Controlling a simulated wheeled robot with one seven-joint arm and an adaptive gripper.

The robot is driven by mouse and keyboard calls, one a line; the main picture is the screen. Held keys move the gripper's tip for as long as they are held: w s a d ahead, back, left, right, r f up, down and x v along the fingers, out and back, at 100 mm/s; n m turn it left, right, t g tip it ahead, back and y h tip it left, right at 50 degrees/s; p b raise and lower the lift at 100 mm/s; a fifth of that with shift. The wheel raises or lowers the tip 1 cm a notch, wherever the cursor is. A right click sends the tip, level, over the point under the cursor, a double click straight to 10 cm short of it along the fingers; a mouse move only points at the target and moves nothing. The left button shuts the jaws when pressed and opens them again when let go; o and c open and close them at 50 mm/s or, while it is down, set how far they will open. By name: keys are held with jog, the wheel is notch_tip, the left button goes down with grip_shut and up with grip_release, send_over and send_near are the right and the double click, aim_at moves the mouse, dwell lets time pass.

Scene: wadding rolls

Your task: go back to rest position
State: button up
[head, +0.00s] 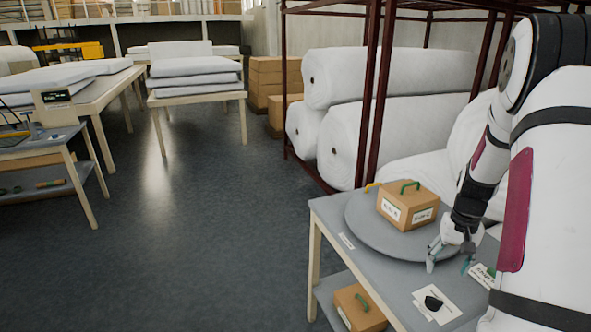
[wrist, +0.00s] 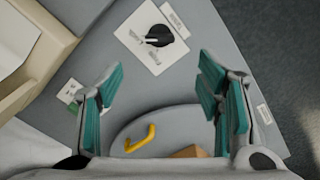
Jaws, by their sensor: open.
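My gripper (head: 452,262) is open and empty above the right part of a grey table in the head view. In the wrist view its teal fingers (wrist: 165,97) stand wide apart, with nothing between them but the table top below. My arm comes in from the right and hides part of the table. A round grey disc (head: 366,222) lies on the table beside the gripper. A brown box (head: 408,207) with a green handle and white labels sits on the disc, to the left of my gripper. A yellow handle (wrist: 140,139) shows near the disc in the wrist view.
A dark knob-like object (head: 433,303) lies on a white card at the table's front. Another brown box (head: 360,307) is on the lower shelf. A dark red rack (head: 374,90) with large white rolls (head: 362,76) stands behind. Open floor (head: 190,240) lies to the left.

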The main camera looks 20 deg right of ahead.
jog(key=w+a+r+n+t, duration=0.1)
jog(key=a+r+n+t, duration=0.15)
jog(key=a+r, duration=1.55)
jog(key=s+a+r+n+t, duration=0.1)
jog(key=s+a+r+n, duration=0.1)
jog(key=s+a+r, duration=0.2)
jog(key=s+a+r+n+t, duration=0.2)
jog(key=s+a+r, duration=0.2)
jog(key=s+a, duration=0.6)
jog(key=shift+s+a+r+n, duration=0.2)
jog(key=shift+a+n, duration=0.15)
jog(key=shift+a, duration=0.85)
